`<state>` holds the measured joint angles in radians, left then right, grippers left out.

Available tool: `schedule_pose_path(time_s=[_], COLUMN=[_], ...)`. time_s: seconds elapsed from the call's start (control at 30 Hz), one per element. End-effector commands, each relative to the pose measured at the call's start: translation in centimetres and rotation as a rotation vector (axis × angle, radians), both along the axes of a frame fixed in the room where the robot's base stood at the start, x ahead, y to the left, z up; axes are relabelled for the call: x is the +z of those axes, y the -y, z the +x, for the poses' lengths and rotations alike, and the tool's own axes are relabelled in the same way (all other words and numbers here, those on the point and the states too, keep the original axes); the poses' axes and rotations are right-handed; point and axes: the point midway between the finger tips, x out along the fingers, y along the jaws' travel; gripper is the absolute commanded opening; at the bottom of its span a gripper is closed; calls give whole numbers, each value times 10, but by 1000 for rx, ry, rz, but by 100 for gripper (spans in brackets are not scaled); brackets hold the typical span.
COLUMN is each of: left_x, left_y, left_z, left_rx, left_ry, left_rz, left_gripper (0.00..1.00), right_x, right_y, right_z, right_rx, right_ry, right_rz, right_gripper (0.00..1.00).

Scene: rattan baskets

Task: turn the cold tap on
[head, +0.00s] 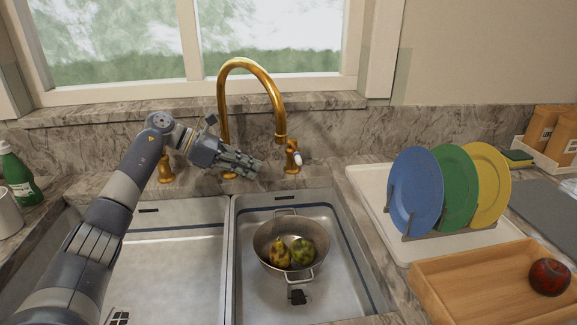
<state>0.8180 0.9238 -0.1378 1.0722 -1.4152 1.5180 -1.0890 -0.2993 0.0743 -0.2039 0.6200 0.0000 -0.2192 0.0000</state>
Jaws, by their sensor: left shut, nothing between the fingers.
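A gold gooseneck faucet (254,67) stands behind the double sink. A gold tap handle with a white lever (292,157) stands to the right of the spout base. A second gold tap handle (165,170) stands to the left, partly hidden by my left arm. No hot or cold marking can be made out. My left gripper (257,166) is shut and empty. It points right, in front of the spout base, with its tips a little left of the right handle and seemingly apart from it. My right gripper is not in view.
A metal pot (262,255) with two fruits sits in the right basin (335,235). Blue, green and yellow plates (416,190) stand in a rack on the right. A wooden tray (450,282) holds a red fruit. A green bottle (18,178) stands far left.

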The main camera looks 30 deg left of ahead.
Motion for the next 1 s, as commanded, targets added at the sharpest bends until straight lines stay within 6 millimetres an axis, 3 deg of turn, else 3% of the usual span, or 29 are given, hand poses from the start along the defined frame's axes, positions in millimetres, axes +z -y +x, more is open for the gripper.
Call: schedule_pose_path(time_s=[0.1,0.2,0.53,0.7,0.8,1.0], left_x=[-1,-3,-33,-51,-28,-13], left_y=[1,6,50,73,72,75], left_z=[1,4,36,54,55,57], left_rx=[0,-1,-3,-2,0,0], left_ry=[-1,-1,0,-1,3,1], left_rz=[-1,-2,-5,-5,0,-1], left_gripper=[0,0,0,0,0,0], right_x=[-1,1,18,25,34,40], right_y=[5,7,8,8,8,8], right_z=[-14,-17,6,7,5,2], right_rx=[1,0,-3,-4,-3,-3], right_ry=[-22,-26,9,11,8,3], right_rz=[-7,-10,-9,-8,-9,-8], right_gripper=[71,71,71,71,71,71])
